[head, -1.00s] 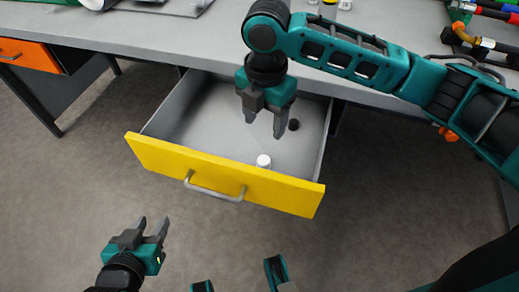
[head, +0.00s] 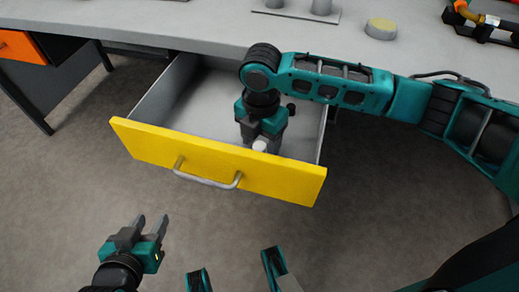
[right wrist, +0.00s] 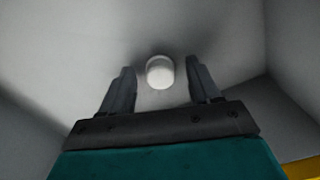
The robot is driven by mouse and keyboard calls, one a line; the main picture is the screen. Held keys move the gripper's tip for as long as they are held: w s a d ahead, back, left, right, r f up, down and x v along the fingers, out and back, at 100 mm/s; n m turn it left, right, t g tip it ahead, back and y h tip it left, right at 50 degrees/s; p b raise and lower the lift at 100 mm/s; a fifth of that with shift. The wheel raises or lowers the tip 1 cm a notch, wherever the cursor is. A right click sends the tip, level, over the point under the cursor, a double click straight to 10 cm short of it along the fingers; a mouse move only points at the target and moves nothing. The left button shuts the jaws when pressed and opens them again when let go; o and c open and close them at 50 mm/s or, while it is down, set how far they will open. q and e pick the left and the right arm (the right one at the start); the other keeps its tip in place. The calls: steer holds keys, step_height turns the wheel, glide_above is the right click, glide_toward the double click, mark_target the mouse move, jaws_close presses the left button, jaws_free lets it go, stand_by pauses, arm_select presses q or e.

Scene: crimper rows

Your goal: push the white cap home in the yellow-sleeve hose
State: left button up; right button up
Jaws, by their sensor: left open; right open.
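The white cap (head: 260,146) stands on the floor of the open drawer, close behind its yellow front. My right gripper (head: 258,137) is down in the drawer, open, with its fingers at the cap. In the right wrist view the cap (right wrist: 160,72) shows between the two open fingertips, with a gap on each side, so it is not gripped. My left gripper (head: 152,221) is open and empty, low in front of the drawer. A hose end with a yellow-orange fitting (head: 472,14) is partly in view at the top right; I cannot tell whether it is the yellow-sleeve hose.
The drawer's yellow front (head: 218,163) and side walls enclose my right gripper.

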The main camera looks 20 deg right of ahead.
steer(key=shift+r, duration=0.1)
steer(key=c, duration=1.1)
